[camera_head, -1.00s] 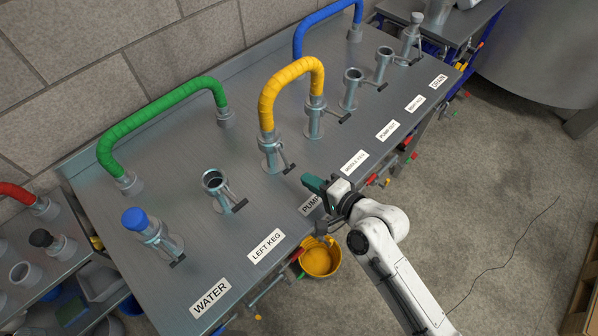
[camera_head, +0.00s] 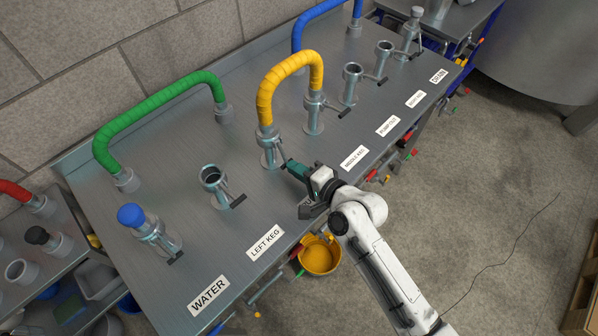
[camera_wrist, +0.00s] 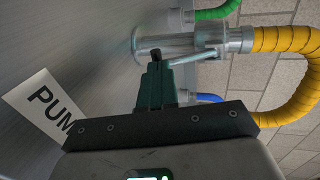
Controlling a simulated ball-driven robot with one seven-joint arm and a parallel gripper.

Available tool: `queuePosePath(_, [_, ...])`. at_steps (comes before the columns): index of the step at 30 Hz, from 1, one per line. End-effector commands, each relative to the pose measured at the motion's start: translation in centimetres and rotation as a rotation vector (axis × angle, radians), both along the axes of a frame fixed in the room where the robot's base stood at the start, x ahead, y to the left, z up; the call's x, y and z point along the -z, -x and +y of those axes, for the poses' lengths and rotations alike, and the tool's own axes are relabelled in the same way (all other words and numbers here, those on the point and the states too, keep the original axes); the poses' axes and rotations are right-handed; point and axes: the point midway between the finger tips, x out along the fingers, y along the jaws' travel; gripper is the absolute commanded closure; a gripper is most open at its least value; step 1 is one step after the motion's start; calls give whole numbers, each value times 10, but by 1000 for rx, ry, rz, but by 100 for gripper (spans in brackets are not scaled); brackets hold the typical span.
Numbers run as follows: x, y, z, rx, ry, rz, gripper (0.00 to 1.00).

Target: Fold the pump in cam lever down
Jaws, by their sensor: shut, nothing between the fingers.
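The pump in port (camera_head: 268,150) is a silver upright fitting with one end of the yellow hose (camera_head: 265,105) seated on it. Its cam lever (camera_wrist: 195,57) sticks out from the collar, with a black tip. In the wrist view the port (camera_wrist: 180,46) lies sideways. My gripper (camera_head: 287,165), with dark green fingers, is shut and empty. Its fingertips (camera_wrist: 155,62) are right at the lever's black tip; I cannot tell if they touch.
The open left keg port (camera_head: 214,185) stands to the left, the middle keg port (camera_head: 313,118) to the right with the hose's other end. A green hose (camera_head: 150,125) arches behind. A yellow bucket (camera_head: 320,257) is below the table (camera_head: 240,270). The tabletop before the ports is mostly clear.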

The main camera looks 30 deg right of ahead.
Motion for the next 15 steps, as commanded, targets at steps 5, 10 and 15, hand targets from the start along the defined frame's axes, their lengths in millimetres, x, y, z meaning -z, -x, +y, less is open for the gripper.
queuePosePath(5, [13,-7,1,2,-18,-54,100])
queuePosePath(10, [13,-10,2,2,-30,-92,100])
queuePosePath(15, [11,-11,3,1,-35,-106,100])
